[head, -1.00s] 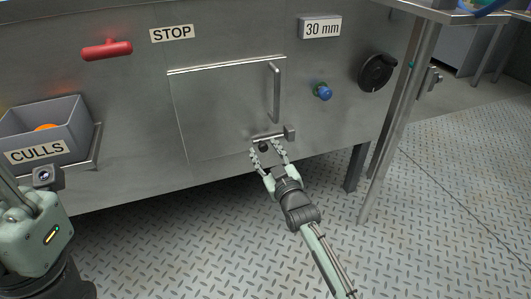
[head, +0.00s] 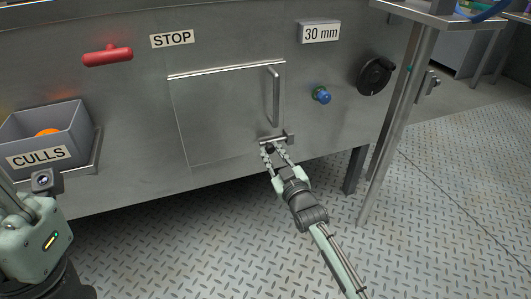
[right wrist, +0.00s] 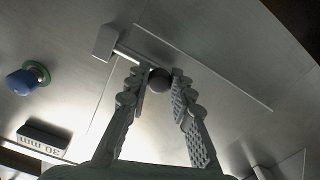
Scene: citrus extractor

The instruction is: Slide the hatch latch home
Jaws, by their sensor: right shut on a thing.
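The hatch (head: 225,115) is a flat steel door in the machine's front, with a vertical bar handle (head: 276,95) at its right; it looks closed. A dark round knob on the latch (right wrist: 160,80) sits between the fingertips in the right wrist view. My right gripper (head: 271,152) is shut on this knob; it also shows in the right wrist view (right wrist: 159,87). My left arm is at lower left, its fingers not visible.
A blue knob (head: 321,95) and a black round dial (head: 375,76) are right of the hatch. A red handle (head: 107,54) and a CULLS bin (head: 75,127) are to the left. A table leg (head: 398,120) stands at right. The floor in front is clear.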

